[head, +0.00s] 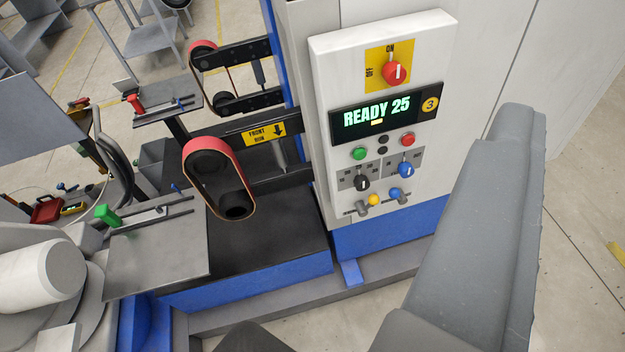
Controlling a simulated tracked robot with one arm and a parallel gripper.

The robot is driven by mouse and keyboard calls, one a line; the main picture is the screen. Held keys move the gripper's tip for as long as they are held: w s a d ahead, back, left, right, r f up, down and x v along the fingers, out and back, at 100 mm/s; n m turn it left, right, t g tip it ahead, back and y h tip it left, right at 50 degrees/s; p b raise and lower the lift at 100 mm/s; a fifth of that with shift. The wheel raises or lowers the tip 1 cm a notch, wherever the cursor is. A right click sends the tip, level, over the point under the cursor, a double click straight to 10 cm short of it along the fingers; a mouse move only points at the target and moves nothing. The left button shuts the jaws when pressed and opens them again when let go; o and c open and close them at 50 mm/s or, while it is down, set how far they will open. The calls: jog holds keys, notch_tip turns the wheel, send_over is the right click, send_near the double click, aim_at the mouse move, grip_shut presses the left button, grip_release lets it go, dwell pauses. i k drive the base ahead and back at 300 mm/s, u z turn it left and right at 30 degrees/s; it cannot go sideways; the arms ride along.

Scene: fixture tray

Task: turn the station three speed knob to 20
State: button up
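The station three control panel (329,53) is a white box on the machine's front, right of centre. Its display (377,112) reads READY 25 beside a yellow badge marked 3. Below are a black knob (363,183) on a grey marked plate and a blue knob (394,195) on another plate to its right. The small print is too fine to read, so I cannot tell which is the speed knob. A large grey part of my arm (487,230) rises at the right, apart from the panel in the picture. I make out no gripper fingertips.
A red switch (395,73) on yellow sits above the display. Floor shows at right.

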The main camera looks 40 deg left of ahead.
aim_at(361, 182)
jog(key=z, duration=0.95)
jog(key=k, duration=0.75)
jog(key=u, duration=0.85)
jog(key=i, duration=1)
jog(key=z, duration=0.05)
